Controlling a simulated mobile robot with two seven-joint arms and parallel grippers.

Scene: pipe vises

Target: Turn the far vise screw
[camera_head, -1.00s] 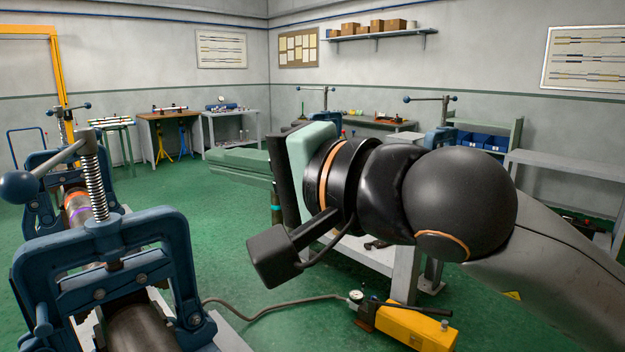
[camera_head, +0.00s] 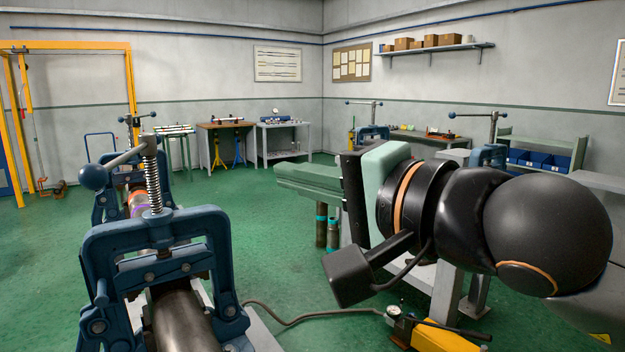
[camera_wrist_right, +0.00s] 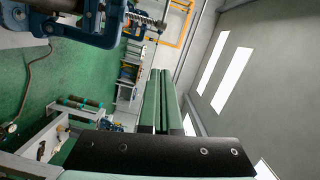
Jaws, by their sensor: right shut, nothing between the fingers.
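The far vise (camera_head: 108,200) is a blue frame around the pipe at the left, partly hidden behind the near vise. Its screw (camera_head: 136,132) stands upright with a crossbar handle on top. The near vise (camera_head: 150,240) is a larger blue frame with a bare threaded screw and a ball-ended handle, and it stands over a grey pipe (camera_head: 182,315). My right gripper (camera_head: 280,178) is shut and empty, its long green fingers pointing left, well to the right of both vises. Its closed fingers also show in the right wrist view (camera_wrist_right: 160,80). My left gripper is not in view.
A yellow pump (camera_head: 435,338) with a gauge and hose lies on the floor at the bottom. Other vises (camera_head: 488,155) stand on benches at the right. Work tables (camera_head: 225,140) line the back wall. Green floor is open between the left vises and my right gripper.

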